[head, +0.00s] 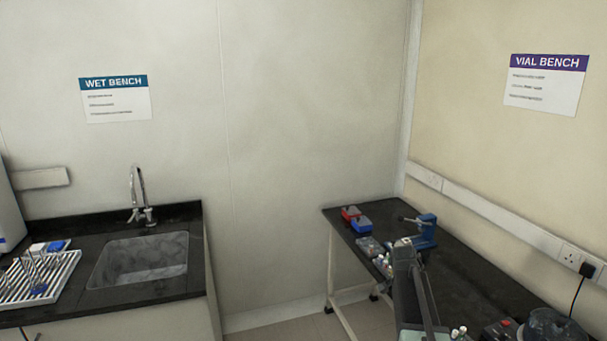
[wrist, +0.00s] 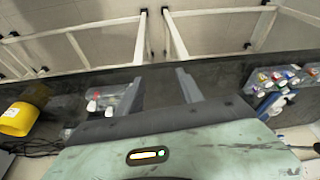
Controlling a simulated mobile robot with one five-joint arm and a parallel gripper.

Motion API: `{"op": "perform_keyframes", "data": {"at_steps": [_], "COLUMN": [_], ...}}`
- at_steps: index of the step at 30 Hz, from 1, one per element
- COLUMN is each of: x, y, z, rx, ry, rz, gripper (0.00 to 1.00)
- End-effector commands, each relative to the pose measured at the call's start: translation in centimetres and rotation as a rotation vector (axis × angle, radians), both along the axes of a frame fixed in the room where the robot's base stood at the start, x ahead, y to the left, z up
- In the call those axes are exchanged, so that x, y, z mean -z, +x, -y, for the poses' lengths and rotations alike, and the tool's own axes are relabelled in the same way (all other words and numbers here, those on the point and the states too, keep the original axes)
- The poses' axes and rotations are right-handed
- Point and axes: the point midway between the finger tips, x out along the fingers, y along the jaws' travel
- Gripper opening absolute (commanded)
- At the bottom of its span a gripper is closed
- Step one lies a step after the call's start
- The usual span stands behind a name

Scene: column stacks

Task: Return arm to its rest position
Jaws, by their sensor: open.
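My gripper (wrist: 161,78) is open and empty in the wrist view, its two dark fingers spread apart over the dark bench top near its edge. In the head view my arm reaches over the vial bench (head: 465,282) at the lower right; the fingers cannot be made out clearly there. Clear vials with white caps (wrist: 100,100) lie left of the fingers in the wrist view, apart from them as far as I can see. A rack of vials with coloured caps (wrist: 284,76) stands to the right.
A blue bench device (head: 425,232) and red (head: 350,212) and blue (head: 361,225) boxes stand on the vial bench. A yellow object (wrist: 18,118) is at the wrist view's left. The sink (head: 138,261) is far left.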

Motion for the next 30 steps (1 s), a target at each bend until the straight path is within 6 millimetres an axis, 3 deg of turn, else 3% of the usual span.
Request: {"op": "perform_keyframes", "data": {"at_steps": [1,3,6,9,11,13,18,25,27,30], "x": [0.2,0.5,0.8,1.1,1.2,1.2,1.2,1.2,1.2,1.2], "y": [-1.6,-3.5,-7.5,-12.3,-14.8,-15.9,-16.0,-16.0,-16.0,-16.0], "z": [-4.9,-10.6,-17.6,-22.3,-23.2,-23.7,-23.9,-23.9,-23.9,-23.9], "rx": [-0.097,-0.248,-0.492,-0.751,-0.892,-1.017,-1.176,-1.188,-1.187,-1.186], "ry": [0.019,0.05,0.095,0.144,0.174,0.196,0.2,0.197,0.197,0.197], "rz": [-0.02,-0.058,-0.121,-0.187,-0.221,-0.248,-0.28,-0.281,-0.281,-0.28], "gripper": [0.44,0.44,0.44,0.44,0.44,0.44,0.44,0.44,0.36,0.36]}}
